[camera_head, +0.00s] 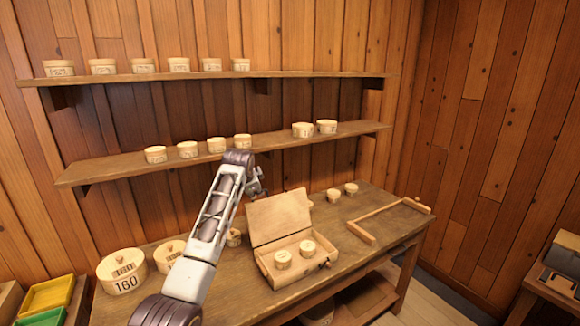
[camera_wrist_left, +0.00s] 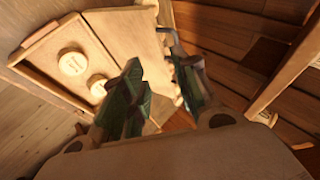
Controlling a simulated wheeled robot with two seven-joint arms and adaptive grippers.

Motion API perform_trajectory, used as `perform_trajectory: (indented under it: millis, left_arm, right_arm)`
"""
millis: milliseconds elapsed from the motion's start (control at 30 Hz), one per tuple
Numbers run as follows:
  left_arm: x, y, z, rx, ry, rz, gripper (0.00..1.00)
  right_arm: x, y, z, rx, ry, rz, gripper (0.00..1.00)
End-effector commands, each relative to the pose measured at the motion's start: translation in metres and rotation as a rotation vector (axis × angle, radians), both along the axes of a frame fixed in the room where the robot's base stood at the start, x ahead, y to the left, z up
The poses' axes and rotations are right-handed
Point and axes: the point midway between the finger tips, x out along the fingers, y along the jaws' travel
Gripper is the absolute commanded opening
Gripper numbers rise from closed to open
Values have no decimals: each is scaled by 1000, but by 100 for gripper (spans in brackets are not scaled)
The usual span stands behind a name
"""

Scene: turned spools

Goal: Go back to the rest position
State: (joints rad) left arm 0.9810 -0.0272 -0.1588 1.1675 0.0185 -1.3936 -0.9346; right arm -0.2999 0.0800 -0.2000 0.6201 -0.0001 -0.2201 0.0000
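My right gripper is not in view.
Rows of round spools stand on the upper shelf (camera_head: 300,74) and lower shelf (camera_head: 280,141). A large spool marked 160 (camera_head: 122,271) and smaller ones are on the bench's left. A wooden frame (camera_head: 362,233) lies at its right. Yellow and green trays (camera_head: 47,296) are lower left.

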Motion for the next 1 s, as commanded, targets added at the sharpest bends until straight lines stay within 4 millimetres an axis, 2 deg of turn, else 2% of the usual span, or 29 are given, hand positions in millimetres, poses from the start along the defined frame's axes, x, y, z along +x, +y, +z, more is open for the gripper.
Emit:
perform_trajectory:
  millis: [467, 1000]
  left_arm:
    - [-54, 10, -95, -99, 73, 110, 30]
    - [-138, 21, -186, -206, 154, 251, 30]
  right_arm:
    - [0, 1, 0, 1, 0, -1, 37]
    - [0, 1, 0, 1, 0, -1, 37]
